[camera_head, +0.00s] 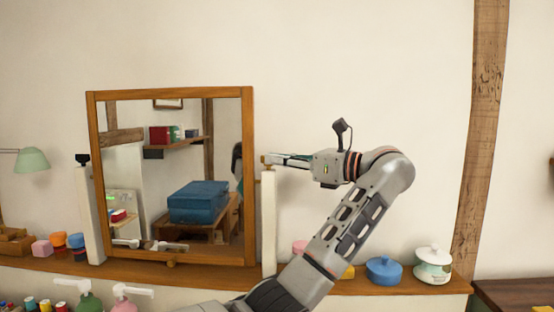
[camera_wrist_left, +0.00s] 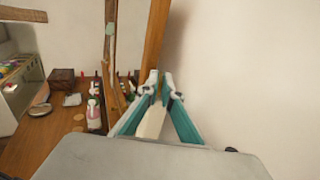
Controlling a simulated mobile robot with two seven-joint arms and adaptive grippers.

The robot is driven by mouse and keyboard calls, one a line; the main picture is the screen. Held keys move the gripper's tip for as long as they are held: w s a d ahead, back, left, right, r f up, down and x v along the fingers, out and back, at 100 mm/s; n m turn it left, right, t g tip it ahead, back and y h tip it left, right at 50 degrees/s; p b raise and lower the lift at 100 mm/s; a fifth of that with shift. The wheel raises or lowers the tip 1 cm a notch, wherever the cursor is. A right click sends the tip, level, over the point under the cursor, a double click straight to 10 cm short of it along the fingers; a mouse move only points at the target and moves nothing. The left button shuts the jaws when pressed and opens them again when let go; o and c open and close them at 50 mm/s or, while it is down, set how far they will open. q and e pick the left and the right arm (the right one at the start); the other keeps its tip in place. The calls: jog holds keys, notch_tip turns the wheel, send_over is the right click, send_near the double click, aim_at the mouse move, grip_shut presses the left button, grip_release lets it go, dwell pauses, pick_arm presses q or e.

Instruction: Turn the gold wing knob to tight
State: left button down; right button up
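The wooden-framed mirror (camera_head: 251,195) stands on the shelf between two white posts. A small gold-coloured piece, likely the wing knob (camera_head: 265,160), shows at the top of the right post (camera_head: 268,225), mostly hidden by my left gripper (camera_head: 272,160). The gripper comes in level from the right, its fingertips at the post top. In the left wrist view its two teal fingers (camera_wrist_left: 161,82) have a gap between them, with the white post (camera_wrist_left: 152,122) below. The knob is not clear there, so I cannot tell whether they grip it. My right gripper is not in view.
A dark knob (camera_head: 83,158) tops the left post (camera_head: 91,218). On the shelf, a blue pot (camera_head: 384,270) and a white pot (camera_head: 433,265) stand to the right, with small coloured blocks (camera_head: 58,240) to the left. The wall above is clear.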

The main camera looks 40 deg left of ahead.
aim_at(263, 159)
pick_arm(q)
jog(key=s+m+t+h, duration=0.1)
jog(key=m+t+h, duration=0.3)
jog(key=t, duration=0.3)
jog(key=s+a+m+t+h, duration=0.1)
jog(key=m+t+h, duration=0.4)
jog(key=m+t, duration=0.2)
jog(key=a+m+t+h+p, duration=0.1)
jog(key=m+t+h, duration=0.3)
jog(key=m+t, duration=0.2)
jog(key=shift+s+t+h, duration=0.4)
jog(key=shift+m+h, duration=0.6)
jog(key=c, duration=2.2)
grip_release()
jog(key=shift+r, duration=0.1)
jog(key=shift+c, duration=0.2)
